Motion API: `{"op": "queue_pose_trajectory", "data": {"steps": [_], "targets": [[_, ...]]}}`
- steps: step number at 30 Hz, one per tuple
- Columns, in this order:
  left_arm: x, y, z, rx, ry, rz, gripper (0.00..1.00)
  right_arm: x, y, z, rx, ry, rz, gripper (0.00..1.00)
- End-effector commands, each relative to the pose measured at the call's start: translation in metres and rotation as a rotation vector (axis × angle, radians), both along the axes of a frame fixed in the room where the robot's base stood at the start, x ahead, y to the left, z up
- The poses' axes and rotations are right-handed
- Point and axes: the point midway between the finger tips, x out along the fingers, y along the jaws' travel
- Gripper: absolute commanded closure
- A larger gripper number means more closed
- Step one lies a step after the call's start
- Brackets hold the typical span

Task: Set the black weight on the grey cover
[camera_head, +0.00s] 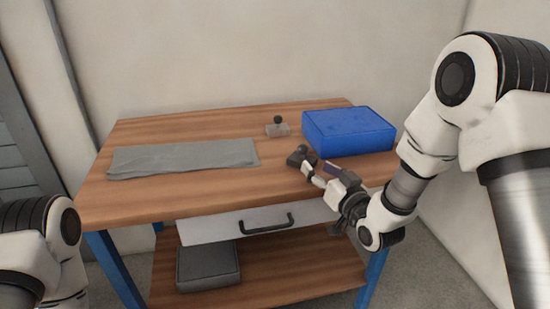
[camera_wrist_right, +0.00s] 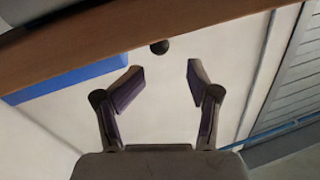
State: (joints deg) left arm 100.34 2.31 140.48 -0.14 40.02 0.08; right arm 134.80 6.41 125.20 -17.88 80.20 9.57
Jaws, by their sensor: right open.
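In the right wrist view my right gripper (camera_wrist_right: 165,80) is open and empty. A dark ball (camera_wrist_right: 159,47) shows beyond the fingertips; I cannot tell which knob it is. My left gripper is out of view.
A blue box (camera_head: 348,131) sits at the table's right. Below the tabletop are a drawer with a dark handle (camera_head: 266,224) and a shelf with a dark grey box (camera_head: 208,266).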

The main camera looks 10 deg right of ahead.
Motion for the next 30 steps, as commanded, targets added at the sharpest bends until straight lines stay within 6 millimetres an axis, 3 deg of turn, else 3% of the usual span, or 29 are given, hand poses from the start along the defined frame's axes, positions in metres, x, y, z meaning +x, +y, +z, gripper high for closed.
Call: {"op": "queue_pose_trajectory", "data": {"steps": [14,21,22,26,27,30], "targets": [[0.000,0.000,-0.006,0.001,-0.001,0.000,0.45,0.069,0.014,0.002,-0.001,0.006,-0.001,0.41],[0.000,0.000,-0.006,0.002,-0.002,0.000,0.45,0.074,0.014,0.002,-0.001,0.009,-0.002,0.41],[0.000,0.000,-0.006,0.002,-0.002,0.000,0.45,0.074,0.014,0.002,-0.001,0.009,-0.002,0.48],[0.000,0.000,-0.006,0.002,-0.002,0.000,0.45,0.073,0.014,0.002,-0.001,0.009,-0.002,0.94],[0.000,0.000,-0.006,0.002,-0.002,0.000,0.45,0.073,0.014,0.002,-0.001,0.009,-0.002,1.00],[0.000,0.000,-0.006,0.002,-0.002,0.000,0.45,0.074,0.014,0.003,0.000,0.006,-0.002,1.00]]}}
